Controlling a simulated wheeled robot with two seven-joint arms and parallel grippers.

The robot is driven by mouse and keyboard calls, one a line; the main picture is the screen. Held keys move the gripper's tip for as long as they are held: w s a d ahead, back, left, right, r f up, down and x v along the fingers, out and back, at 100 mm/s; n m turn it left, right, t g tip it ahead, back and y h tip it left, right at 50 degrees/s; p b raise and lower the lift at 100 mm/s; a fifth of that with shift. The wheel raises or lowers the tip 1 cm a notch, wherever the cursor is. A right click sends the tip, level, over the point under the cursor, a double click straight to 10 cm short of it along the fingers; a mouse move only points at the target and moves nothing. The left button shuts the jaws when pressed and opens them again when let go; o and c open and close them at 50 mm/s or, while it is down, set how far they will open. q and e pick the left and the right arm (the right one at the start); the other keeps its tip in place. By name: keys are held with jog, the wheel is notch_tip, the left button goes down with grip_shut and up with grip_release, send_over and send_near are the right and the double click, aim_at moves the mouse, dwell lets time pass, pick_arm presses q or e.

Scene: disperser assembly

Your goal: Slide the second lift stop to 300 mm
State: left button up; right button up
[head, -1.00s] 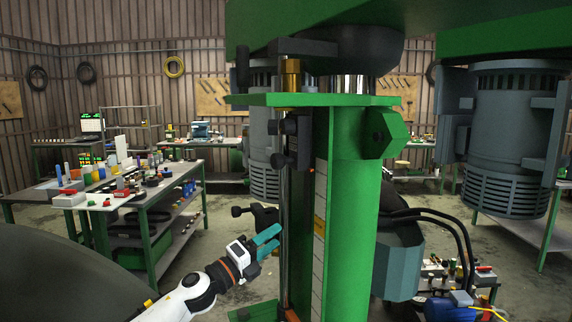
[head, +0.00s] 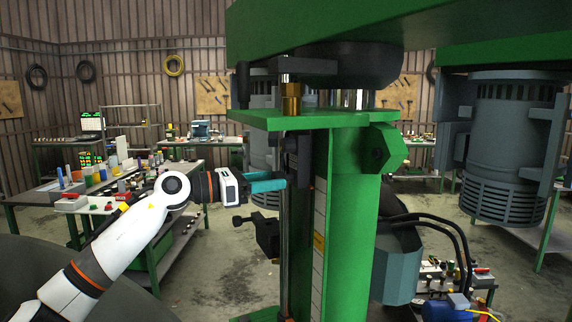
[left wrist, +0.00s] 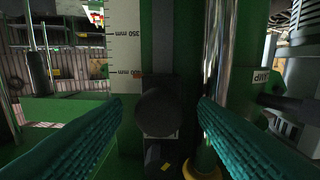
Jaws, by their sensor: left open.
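A green column (head: 353,220) carries a white scale strip (head: 320,225) and a slim vertical rod. An upper black lift stop (head: 304,155) sits on the rod under the top plate. A lower black lift stop with a side knob (head: 266,234) sits well below it. My left gripper (head: 280,182) is level with the upper stop's lower part, its teal fingers open. In the left wrist view, a round black knob (left wrist: 162,112) lies between the spread fingers with gaps on both sides. The scale (left wrist: 124,35) shows 350 mm and a partly hidden mark ending in 00 mm.
A green top plate (head: 300,119) and a brass fitting (head: 291,100) are above the gripper. A shiny rod (left wrist: 222,60) runs beside the knob in the left wrist view. A workbench (head: 150,205) with small items stands at left. Cables hang right of the column.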

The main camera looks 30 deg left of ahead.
aim_at(286, 178)
pick_arm(q)
jog(key=p+x, duration=0.1)
jog(key=x, duration=0.3)
jog(key=shift+w+d, duration=0.1)
jog(key=shift+w, duration=0.1)
pick_arm(e)
notch_tip(286, 178, up, 2)
jog(key=shift+r, duration=0.2)
pick_arm(q)
jog(key=shift+c, duration=0.3)
